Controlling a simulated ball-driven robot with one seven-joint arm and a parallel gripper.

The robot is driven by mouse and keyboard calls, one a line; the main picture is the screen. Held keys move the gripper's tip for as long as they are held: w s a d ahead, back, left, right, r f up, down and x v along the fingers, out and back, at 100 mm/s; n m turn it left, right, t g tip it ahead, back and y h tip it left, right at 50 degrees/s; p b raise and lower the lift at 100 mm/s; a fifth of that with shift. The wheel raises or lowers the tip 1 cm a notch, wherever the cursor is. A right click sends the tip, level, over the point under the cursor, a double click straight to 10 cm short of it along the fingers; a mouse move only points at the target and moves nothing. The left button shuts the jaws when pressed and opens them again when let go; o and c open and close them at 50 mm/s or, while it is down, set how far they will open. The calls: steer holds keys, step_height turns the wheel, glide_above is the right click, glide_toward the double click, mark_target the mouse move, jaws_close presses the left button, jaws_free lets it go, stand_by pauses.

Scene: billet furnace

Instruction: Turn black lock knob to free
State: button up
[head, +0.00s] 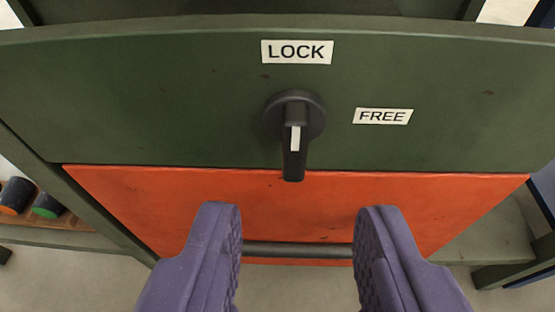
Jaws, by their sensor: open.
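The black lock knob (293,150) is on a dark green panel (180,105). It has a round base and a grip bar with a white line, which runs nearly upright in the picture. The LOCK label (296,52) is directly above the knob, and the FREE label (383,116) is to its right. The lower end of the bar overlaps the orange panel in the picture. My gripper (298,212) is open and empty, its two purple fingers below the knob in the picture, one to each side. No contact with the knob shows.
The orange panel (290,205) lies below the green one, with a dark horizontal bar (298,249) running between and behind my fingers. Dark cylinders with orange and green ends (47,205) sit at the far left. A green frame stands at the right.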

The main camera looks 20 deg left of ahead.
mark_target(296, 149)
steer(key=b+x, duration=0.3)
steer(key=x, duration=0.3)
steer(key=shift+w+a+f, duration=0.1)
steer(key=shift+w+f, duration=0.1)
steer(key=shift+w, duration=0.05)
steer(key=shift+w+a, duration=0.2)
steer(key=shift+w, duration=0.3)
jaws_close()
